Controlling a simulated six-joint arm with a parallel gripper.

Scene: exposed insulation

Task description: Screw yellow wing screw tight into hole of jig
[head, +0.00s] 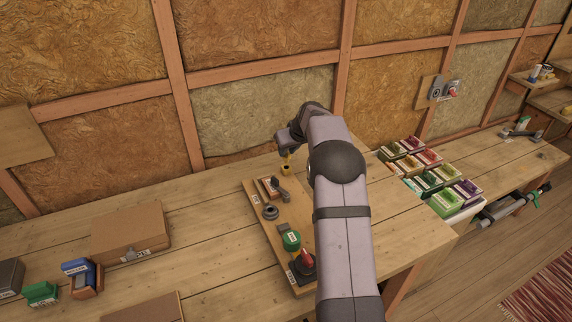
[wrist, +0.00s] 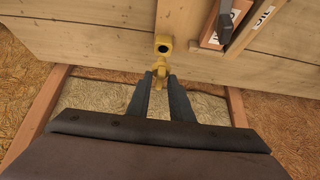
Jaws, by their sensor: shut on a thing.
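The yellow jig (wrist: 164,40) stands at the edge of a wooden board, its dark round hole facing my gripper in the wrist view. It also shows small in the head view (head: 286,170). My gripper (wrist: 160,78) is shut on the yellow wing screw (wrist: 160,68), which sits between the fingertips just below the hole in the picture. The screw and jig look very close; I cannot tell whether they touch. In the head view my gripper (head: 287,153) is above the jig, and the screw there is too small to make out clearly.
The wooden board (head: 262,216) also carries a lever device (head: 277,189), a grey ring (head: 270,212), a green round part (head: 291,240) and a red-handled switch (head: 306,262). Coloured boxes (head: 430,170) stand to the right. A brown box (head: 130,232) lies left. The insulated wall is close behind.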

